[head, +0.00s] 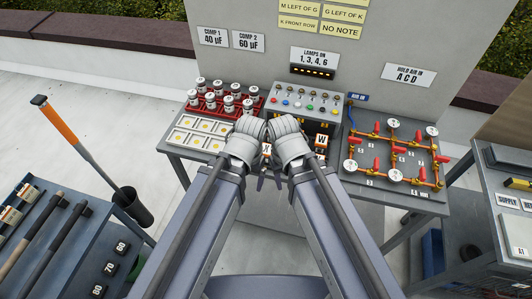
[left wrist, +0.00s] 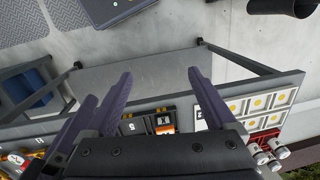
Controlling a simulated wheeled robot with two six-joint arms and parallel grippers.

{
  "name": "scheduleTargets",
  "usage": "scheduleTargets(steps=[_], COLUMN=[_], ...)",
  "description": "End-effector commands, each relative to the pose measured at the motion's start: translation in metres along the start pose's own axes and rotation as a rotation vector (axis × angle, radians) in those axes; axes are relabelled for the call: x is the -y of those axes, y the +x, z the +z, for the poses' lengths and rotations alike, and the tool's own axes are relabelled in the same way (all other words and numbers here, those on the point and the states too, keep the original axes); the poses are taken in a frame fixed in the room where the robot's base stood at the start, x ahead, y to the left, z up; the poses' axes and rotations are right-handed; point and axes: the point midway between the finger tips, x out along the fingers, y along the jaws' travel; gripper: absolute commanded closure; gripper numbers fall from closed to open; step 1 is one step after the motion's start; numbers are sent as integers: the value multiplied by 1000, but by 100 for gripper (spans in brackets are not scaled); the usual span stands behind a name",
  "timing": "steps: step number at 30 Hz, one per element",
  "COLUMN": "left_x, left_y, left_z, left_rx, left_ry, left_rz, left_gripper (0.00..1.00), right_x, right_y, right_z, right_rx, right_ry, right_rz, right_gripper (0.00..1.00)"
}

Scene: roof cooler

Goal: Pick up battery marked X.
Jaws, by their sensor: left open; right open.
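In the head view both my grippers hang at the front edge of the middle table, and my wrists hide most of what lies there. My right gripper (head: 286,179) is open; only small dark finger parts show. My left gripper (left wrist: 160,78) is open and empty in the left wrist view, its fingers apart. Beyond them, on the table, is a dark block with a white and orange label (left wrist: 163,124); its mark is too small to read surely. A block marked S (left wrist: 130,128) sits beside it. In the head view, a block with an orange label (head: 321,141) shows right of my wrists.
A red rack of white-capped jars (head: 210,104) and a tray of pale squares (head: 196,133) stand left. A grey lamp panel (head: 305,104) stands behind, a red valve manifold (head: 392,155) right. A tool bench (head: 75,245) is at lower left, another table (head: 500,200) at far right.

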Motion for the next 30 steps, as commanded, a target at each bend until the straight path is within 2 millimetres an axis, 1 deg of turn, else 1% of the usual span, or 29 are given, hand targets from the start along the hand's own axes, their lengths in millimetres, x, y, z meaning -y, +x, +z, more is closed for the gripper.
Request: scheduleTargets(steps=[8,10,13,17,21,26,28,30], left_x=[0,0,6,27,51,74,84,89], left_y=[0,1,11,21,29,36,39,41], left_z=[0,0,-3,-10,-16,-26,-35,-52], left_rx=[0,0,-5,-22,-47,-83,-110,-155], left_ry=[0,-1,-20,-82,-152,-214,-239,-252], left_rz=[0,0,6,26,47,65,71,77], left_gripper=[11,5,5,5,5,5,5,5], right_x=[0,0,1,2,2,3,3,3], right_y=[0,1,10,18,24,29,32,35], right_z=[0,0,-1,-1,-1,-2,-2,-2], right_rx=[0,0,0,0,0,0,0,0], right_ry=[0,0,0,0,1,1,1,1], right_rz=[0,0,0,0,0,0,0,0], right_gripper=[50,50,50,50,50,50,50,50])
